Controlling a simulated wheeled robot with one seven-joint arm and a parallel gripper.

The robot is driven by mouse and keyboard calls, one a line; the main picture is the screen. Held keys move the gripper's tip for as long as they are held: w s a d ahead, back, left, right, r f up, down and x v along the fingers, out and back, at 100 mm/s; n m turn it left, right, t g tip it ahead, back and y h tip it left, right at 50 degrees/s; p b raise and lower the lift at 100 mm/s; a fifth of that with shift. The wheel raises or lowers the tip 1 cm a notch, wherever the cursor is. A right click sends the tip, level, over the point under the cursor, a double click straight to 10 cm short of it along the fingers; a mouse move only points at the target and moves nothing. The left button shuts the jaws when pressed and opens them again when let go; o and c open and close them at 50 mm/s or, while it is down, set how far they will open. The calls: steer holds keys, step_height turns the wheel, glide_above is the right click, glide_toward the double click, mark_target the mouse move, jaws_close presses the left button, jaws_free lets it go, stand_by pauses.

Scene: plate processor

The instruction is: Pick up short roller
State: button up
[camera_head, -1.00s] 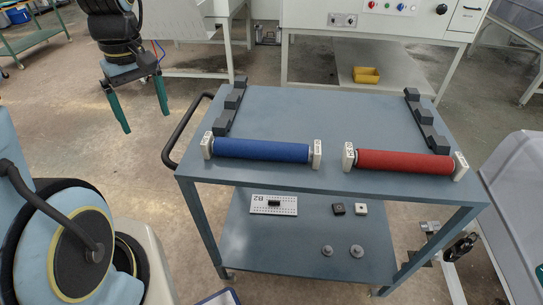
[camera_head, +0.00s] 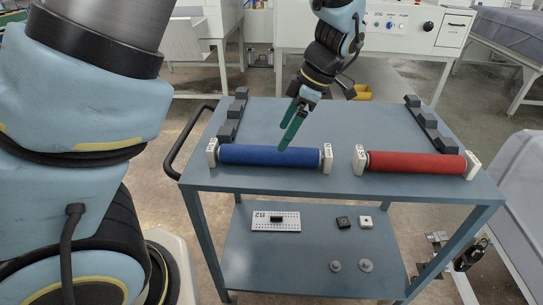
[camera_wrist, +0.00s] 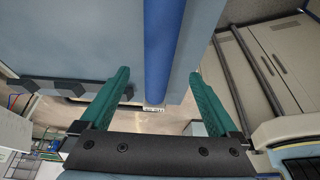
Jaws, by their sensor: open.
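A blue roller (camera_head: 268,155) lies on the cart top at the front left, between two white end blocks. A red roller (camera_head: 415,164) lies to its right, also between white blocks. They look close in length, and I cannot tell which one is the short roller. My gripper (camera_head: 288,133) is above the cart, over or just behind the right half of the blue roller. Its green fingers point down, open and empty. In the wrist view, the blue roller (camera_wrist: 163,50) runs away from between the open fingers (camera_wrist: 160,78), with a white labelled end block (camera_wrist: 154,108) near them.
The blue-grey cart top (camera_head: 340,120) has free room behind the rollers. Dark notched racks stand at its back left (camera_head: 233,115) and back right (camera_head: 421,117). The lower shelf (camera_head: 300,250) holds a white B2 plate (camera_head: 275,221) and small parts. A handle (camera_head: 190,140) juts out left.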

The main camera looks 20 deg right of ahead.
mark_target(273, 148)
steer(key=x, duration=0.2)
steer(key=shift+w+a+f, duration=0.1)
steer(key=shift+a+f, duration=0.05)
steer(key=shift+f, duration=0.15)
steer(key=p+x, duration=0.2)
steer(key=x, duration=0.2)
steer(key=shift+w+a, duration=0.15)
steer(key=shift+a, duration=0.05)
steer(key=shift+a+f, duration=0.1)
steer(key=shift+f, duration=0.45)
steer(key=shift+w, duration=0.1)
jaws_close()
